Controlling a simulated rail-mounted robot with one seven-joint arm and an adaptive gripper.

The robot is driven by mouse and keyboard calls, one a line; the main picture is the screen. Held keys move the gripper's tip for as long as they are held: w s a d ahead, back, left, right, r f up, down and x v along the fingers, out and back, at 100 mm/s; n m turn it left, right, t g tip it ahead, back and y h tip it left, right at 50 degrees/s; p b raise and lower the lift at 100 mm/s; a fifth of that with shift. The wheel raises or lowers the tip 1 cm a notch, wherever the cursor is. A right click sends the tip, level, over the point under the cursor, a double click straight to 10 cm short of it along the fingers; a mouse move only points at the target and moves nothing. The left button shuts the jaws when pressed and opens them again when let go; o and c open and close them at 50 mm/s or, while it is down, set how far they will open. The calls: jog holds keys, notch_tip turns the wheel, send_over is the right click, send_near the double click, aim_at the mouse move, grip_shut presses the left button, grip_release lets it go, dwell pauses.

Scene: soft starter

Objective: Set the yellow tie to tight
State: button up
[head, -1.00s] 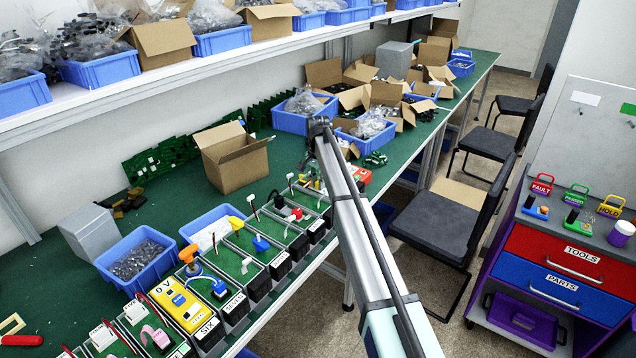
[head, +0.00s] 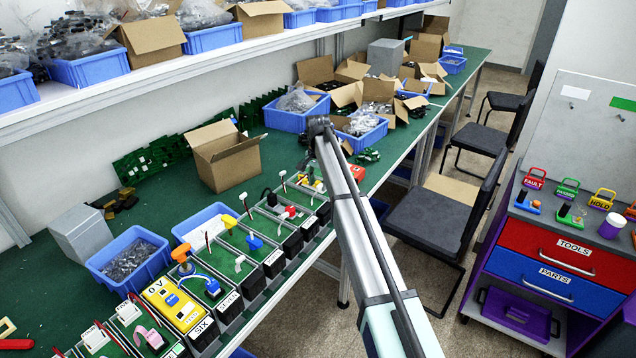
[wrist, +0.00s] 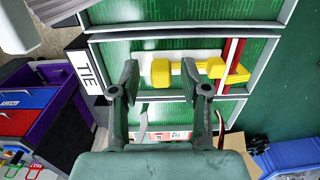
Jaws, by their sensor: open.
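The yellow tie (wrist: 161,72) shows in the wrist view as a yellow block on a pale plate, with more yellow pieces to its right.
A red upright strip (wrist: 234,62) stands at the module's right. Light rails (wrist: 185,32) border the module. In the head view, a row of labelled modules (head: 255,282) runs along the bench front, with an open cardboard box (head: 226,158) and blue bins behind.

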aim_at(318, 182)
notch_tip(318, 182, up, 12)
dwell(0.6)
